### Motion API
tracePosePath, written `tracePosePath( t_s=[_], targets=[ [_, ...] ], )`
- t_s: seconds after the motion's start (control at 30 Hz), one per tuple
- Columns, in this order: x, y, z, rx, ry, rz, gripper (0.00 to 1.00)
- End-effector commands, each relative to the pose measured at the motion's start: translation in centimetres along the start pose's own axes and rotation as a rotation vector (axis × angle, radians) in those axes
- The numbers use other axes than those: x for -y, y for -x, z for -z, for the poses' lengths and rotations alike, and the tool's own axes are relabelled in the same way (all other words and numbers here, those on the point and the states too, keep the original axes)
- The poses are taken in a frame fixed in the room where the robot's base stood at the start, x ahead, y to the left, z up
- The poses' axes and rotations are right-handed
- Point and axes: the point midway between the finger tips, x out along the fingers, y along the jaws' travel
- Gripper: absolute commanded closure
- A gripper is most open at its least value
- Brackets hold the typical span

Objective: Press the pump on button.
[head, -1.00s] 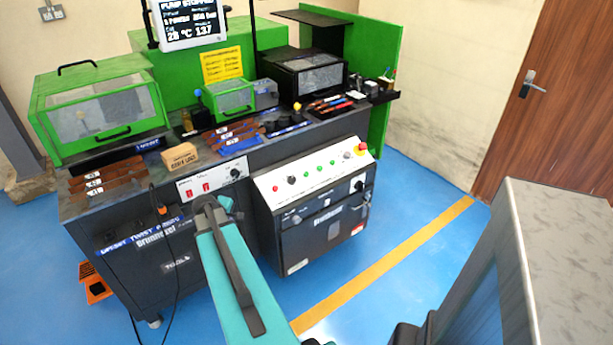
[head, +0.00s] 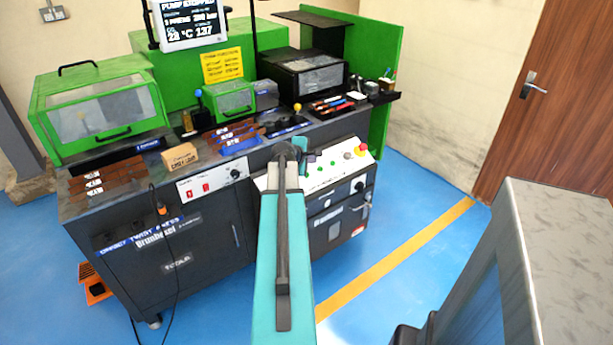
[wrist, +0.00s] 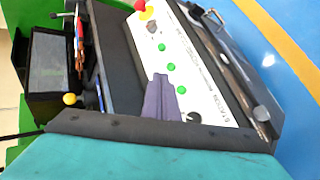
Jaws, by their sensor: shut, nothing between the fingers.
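The white sloped control panel (head: 340,170) on the front of the machine carries a row of buttons. Green buttons (head: 320,168) show right of my arm; the panel's left part is hidden behind it. In the wrist view several green buttons (wrist: 171,67) line the panel. I cannot read their labels, so I cannot tell which is pump on. My gripper (wrist: 161,78) is shut and empty, its fingers seen over the panel's edge beside the green buttons. I cannot tell whether it touches any. In the head view my gripper (head: 310,156) is small and dark near the panel.
A red emergency stop (head: 361,150) sits at the panel's right end, also in the wrist view (wrist: 140,5). The hanging display (head: 190,20) reads pump stopped. A lever with a yellow knob (head: 297,107) stands on the bench behind. A grey cabinet (head: 550,260) is at right.

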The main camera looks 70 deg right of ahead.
Motion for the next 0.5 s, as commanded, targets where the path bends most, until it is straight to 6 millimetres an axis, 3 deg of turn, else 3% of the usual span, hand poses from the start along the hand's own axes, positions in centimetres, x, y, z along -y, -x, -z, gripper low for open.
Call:
tracePosePath(
  t_s=[0.1,0.5],
  targets=[
    [-0.45,-0.25,-0.81,0.009,0.006,-0.008,1.00],
    [-0.36,-0.35,-0.81,0.009,0.006,-0.007,1.00]
  ],
)
